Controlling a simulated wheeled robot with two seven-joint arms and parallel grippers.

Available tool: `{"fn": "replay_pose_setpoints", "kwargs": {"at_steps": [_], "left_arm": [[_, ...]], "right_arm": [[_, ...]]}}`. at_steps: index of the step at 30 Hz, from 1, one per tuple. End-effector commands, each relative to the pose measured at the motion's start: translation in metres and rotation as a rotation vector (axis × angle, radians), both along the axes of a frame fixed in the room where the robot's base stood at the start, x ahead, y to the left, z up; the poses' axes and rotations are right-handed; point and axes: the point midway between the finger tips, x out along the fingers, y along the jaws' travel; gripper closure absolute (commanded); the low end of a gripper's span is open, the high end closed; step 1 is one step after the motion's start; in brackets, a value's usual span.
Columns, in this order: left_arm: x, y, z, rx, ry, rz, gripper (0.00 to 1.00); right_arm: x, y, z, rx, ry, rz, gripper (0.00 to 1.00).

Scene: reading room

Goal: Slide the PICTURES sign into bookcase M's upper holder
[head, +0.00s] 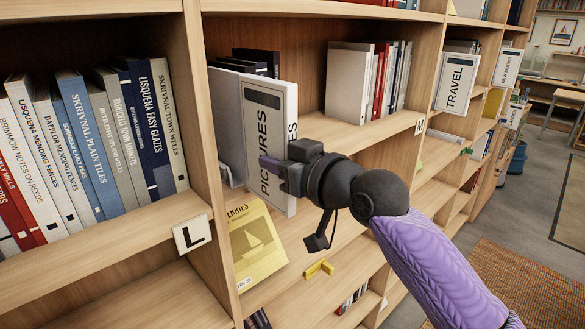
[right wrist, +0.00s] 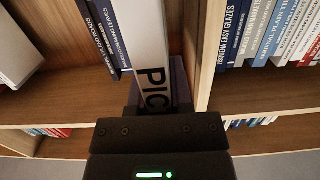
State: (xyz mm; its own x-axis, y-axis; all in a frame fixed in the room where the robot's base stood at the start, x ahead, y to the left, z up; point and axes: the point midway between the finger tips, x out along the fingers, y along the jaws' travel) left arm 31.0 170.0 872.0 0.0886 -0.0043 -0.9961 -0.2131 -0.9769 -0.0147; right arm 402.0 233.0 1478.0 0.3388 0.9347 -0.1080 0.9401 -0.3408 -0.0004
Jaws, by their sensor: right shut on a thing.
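The PICTURES sign (head: 268,120) is a white, upright block with a dark patch near its top and lettering running up its faces. My right gripper (head: 280,174) is shut on its lower part, in front of bookcase M's upper opening. In the right wrist view the sign (right wrist: 152,45) stands between the fingers, with "PIC" readable, beside a wooden upright (right wrist: 203,60). The M label (head: 420,126) is on the right end of this bay's shelf. I cannot make out the upper holder; the sign and gripper cover part of that area. My left gripper is not in view.
Pale and dark books (head: 222,120) stand close behind the sign. More books (head: 368,82) stand further right. Bookcase L (head: 193,235) is at left. A TRAVEL sign (head: 456,84) stands out from the bookcases. A yellow book (head: 255,245) and yellow piece (head: 319,269) are below.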

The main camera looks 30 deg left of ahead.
Motion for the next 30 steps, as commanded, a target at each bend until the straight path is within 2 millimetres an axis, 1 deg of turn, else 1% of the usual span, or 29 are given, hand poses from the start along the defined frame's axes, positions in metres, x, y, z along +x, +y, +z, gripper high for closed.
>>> {"fn": "replay_pose_setpoints", "kwargs": {"at_steps": [6, 14, 15, 20, 25, 26, 27, 30], "left_arm": [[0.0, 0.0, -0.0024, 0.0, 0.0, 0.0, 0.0], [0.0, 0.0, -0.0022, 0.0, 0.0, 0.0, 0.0], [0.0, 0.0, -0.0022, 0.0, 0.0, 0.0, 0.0], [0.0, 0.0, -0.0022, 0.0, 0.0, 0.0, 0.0], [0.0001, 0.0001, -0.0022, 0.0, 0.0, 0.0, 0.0], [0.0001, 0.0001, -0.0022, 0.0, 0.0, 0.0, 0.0], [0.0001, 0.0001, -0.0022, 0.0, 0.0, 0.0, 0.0], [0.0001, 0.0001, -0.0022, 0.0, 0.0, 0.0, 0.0]], "right_arm": [[0.0029, 0.0098, 0.0, 0.002, -0.002, 0.0, 1.0], [0.0032, 0.0104, 0.0001, 0.001, -0.001, 0.0, 1.0], [0.0032, 0.0104, 0.0, 0.001, -0.001, 0.0, 0.68], [0.0033, 0.0102, -0.0001, 0.001, -0.001, 0.0, 0.34], [0.0032, 0.0101, -0.0003, 0.001, 0.0, 0.0, 0.33], [0.0033, 0.0101, -0.0005, 0.0, 0.0, -0.001, 0.29], [0.0033, 0.0101, -0.0005, 0.0, 0.0, -0.001, 0.2], [0.0033, 0.0101, -0.0005, 0.0, 0.0, -0.001, 0.0]]}}
